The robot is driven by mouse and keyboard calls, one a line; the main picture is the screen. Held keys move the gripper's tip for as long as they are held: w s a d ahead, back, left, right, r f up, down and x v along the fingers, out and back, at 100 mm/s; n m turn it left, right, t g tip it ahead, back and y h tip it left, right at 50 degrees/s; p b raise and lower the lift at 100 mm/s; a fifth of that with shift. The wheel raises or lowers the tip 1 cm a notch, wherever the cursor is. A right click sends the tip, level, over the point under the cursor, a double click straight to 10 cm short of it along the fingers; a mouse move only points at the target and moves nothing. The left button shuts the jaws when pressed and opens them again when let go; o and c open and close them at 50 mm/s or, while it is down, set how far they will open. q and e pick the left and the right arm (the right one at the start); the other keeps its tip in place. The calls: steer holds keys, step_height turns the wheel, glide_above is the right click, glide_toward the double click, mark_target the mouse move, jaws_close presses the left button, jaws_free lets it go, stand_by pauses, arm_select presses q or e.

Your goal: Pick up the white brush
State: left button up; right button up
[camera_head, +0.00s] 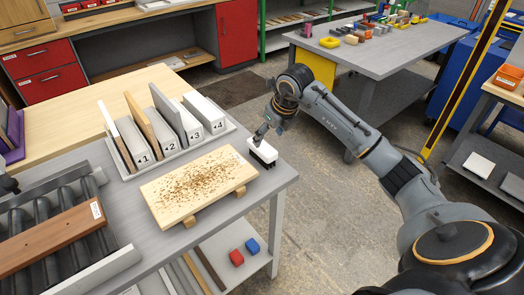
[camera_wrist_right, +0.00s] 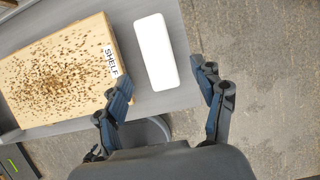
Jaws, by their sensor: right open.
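The white brush (camera_head: 263,150) has a white top and dark bristles below. It stands on the grey table near its right edge, just right of the board. In the right wrist view its white top (camera_wrist_right: 156,52) lies ahead of the fingers, roughly between their lines. My right gripper (camera_head: 264,131) is above and behind the brush. It is open and empty, and its two fingers (camera_wrist_right: 165,82) are spread apart in the right wrist view. A dark part at the left edge of the head view may belong to my left gripper (camera_head: 7,184); its fingers cannot be made out.
A light wooden board (camera_head: 165,205) covered in brown chips lies beside the brush; its end carries a "SHELF" label (camera_wrist_right: 111,61). A rack (camera_head: 178,148) with upright numbered boards stands behind it. A brown board (camera_head: 50,240) lies on rollers at the left.

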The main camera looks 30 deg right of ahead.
mark_target(264, 147)
steer(key=x, duration=0.3)
steer(key=shift+w+f, duration=0.15)
steer(key=shift+f, duration=0.2)
steer(key=shift+w+a+f+p, duration=0.1)
steer(key=shift+f+p, duration=0.4)
steer(key=p+x, duration=0.1)
steer(key=x, duration=0.2)
steer(key=shift+f, duration=0.3)
steer(key=shift+w+f, duration=0.2)
steer(key=shift+f, duration=0.25)
steer(key=shift+f, duration=0.2)
steer(key=c, duration=1.4)
